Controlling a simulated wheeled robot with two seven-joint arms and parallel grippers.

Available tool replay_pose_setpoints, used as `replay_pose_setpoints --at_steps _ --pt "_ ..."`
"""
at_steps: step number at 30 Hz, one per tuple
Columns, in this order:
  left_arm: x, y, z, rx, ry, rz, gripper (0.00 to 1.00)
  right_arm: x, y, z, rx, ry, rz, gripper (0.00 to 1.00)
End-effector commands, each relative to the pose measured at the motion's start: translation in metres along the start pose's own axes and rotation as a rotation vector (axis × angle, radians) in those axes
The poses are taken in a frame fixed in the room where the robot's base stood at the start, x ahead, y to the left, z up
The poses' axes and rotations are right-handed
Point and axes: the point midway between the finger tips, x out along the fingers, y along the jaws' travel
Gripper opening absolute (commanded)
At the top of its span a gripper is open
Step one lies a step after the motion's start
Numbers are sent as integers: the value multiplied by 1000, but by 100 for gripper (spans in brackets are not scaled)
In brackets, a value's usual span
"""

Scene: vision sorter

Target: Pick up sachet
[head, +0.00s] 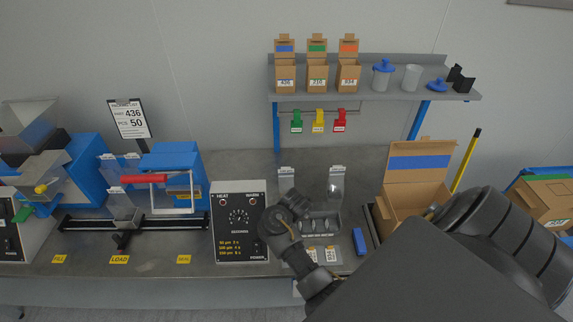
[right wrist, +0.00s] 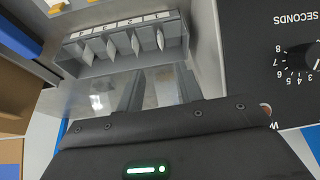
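No sachet can be made out with certainty. Two clear upright pouch-like pieces with white labelled tops stand at the back of the bench, a left one (head: 287,178) and a right one (head: 336,187). In front of them is a grey slotted rack (head: 322,227), partly hidden by my right arm. The rack also shows in the right wrist view (right wrist: 82,62), with thin white pieces (right wrist: 135,42) in some slots. My right gripper (right wrist: 160,86) has its two fingers apart beside the rack; a clear, shiny patch shows between them. In the head view my wrist hides the fingers. My left gripper is out of view.
A black timer box (head: 240,240) stands left of my right wrist. An open cardboard box (head: 403,200) is to the right, with a blue block (head: 359,241) beside it. A sealer with a red handle (head: 143,179) is at left. A shelf (head: 375,92) overhangs the back.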

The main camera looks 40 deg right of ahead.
Motion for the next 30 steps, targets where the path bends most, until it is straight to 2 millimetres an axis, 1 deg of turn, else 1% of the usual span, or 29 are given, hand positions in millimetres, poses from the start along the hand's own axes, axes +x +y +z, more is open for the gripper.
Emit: replay_pose_setpoints --at_steps 1,3,9,11,15,18,21,28,30 --pt "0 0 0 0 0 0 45 1 -3 -4 23 -12 10 36" --pt "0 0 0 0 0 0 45 2 -5 -5 43 -24 24 36" --pt "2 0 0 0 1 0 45 5 -6 -4 57 -36 34 36" --pt "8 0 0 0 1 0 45 11 -5 -3 57 -35 34 36" --pt "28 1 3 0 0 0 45 33 -4 -1 57 -34 34 36" --pt "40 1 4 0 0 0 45 48 -4 0 57 -35 34 36" --pt "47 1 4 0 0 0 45 57 -4 0 58 -35 33 36" --pt "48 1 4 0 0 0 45 60 -4 -2 56 -34 33 36" --pt "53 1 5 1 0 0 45 66 -4 -1 57 -35 33 36"
